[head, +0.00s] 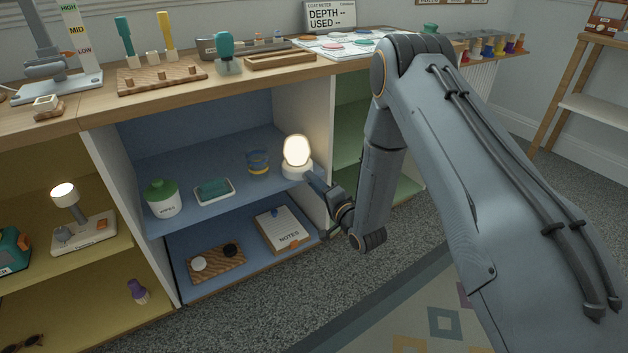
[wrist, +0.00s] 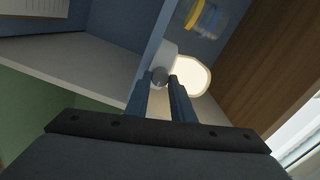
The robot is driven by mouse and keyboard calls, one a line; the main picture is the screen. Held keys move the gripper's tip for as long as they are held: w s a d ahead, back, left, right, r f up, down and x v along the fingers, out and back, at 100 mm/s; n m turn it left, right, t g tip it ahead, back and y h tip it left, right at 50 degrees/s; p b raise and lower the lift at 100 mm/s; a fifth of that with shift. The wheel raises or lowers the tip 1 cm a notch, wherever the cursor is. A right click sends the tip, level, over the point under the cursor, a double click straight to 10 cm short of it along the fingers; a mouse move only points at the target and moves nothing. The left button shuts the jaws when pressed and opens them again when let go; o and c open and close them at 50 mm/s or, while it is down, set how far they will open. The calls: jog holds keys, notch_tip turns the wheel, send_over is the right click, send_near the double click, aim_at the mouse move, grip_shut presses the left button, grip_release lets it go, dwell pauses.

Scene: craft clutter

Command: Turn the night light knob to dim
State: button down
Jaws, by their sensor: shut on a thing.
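The night light (head: 297,152) is a glowing cream dome on a white round base. It stands on the upper blue shelf at the right side, near the divider wall. In the wrist view the lit dome (wrist: 190,76) shows beyond my fingers. A small grey knob (wrist: 159,76) on the front of its base sits between my fingertips. My gripper (wrist: 164,80) is shut on this knob. In the head view my gripper (head: 312,178) reaches the base from the front right and hides the knob. The knob's setting marks cannot be read.
On the same shelf are a blue and yellow banded jar (head: 258,161), a teal item on a white dish (head: 214,190) and a green-lidded jar (head: 162,198). The white divider (head: 300,105) stands close on the right.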

jog(key=shift+m, duration=0.3)
jog(key=c, duration=1.5)
grip_release()
jog(key=shift+s+d, duration=0.1)
jog(key=p+v, duration=0.2)
jog(key=v, duration=0.5)
jog(key=shift+s+d, duration=0.15)
jog(key=shift+s, duration=0.1)
